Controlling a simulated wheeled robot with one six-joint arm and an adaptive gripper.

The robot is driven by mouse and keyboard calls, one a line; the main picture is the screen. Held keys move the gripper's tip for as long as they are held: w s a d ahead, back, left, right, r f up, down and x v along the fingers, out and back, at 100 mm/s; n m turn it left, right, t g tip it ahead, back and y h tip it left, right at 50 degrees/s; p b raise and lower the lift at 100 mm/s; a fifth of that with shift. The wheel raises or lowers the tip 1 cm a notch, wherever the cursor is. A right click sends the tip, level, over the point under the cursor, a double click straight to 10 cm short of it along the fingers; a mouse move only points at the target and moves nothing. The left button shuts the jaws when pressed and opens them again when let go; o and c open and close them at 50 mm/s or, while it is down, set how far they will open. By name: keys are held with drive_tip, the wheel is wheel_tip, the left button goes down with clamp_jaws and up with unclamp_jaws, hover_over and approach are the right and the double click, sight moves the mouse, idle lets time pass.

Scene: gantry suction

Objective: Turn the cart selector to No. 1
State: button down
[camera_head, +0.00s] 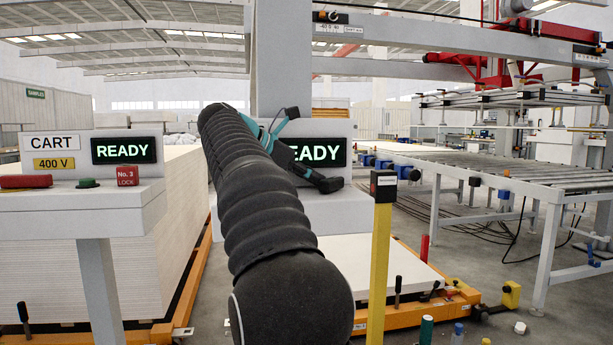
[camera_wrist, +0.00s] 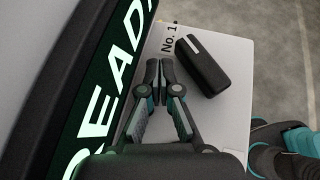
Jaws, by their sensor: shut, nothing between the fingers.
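A black elongated selector handle (camera_wrist: 203,62) lies slantwise on a pale panel top (camera_wrist: 228,125) in the wrist view. Its upper left end is close to a printed "No. 1" mark (camera_wrist: 169,38). My gripper (camera_wrist: 160,72) is shut and empty, just left of the handle, with a narrow gap between them in the picture. I cannot tell whether it touches the panel. In the head view my gripper (camera_head: 330,184) is in front of the right console (camera_head: 345,216), and my arm hides part of its READY display (camera_head: 325,153); the selector is hidden there.
The left console shows a CART sign (camera_head: 53,142), a READY display (camera_head: 124,150), a red "No. 3 LOCK" tag (camera_head: 126,175) and a red handle (camera_head: 26,181). A yellow post (camera_head: 379,270) stands right of my arm. A roller conveyor (camera_head: 490,170) is further right.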

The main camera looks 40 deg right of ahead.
drive_tip(key=shift+s+d, duration=0.1)
drive_tip(key=shift+d, duration=0.6)
drive_tip(key=shift+d+p, duration=0.2)
drive_tip(key=shift+p, duration=0.15)
drive_tip(key=shift+a, duration=0.1)
drive_tip(key=v, duration=1.2)
idle(0.4)
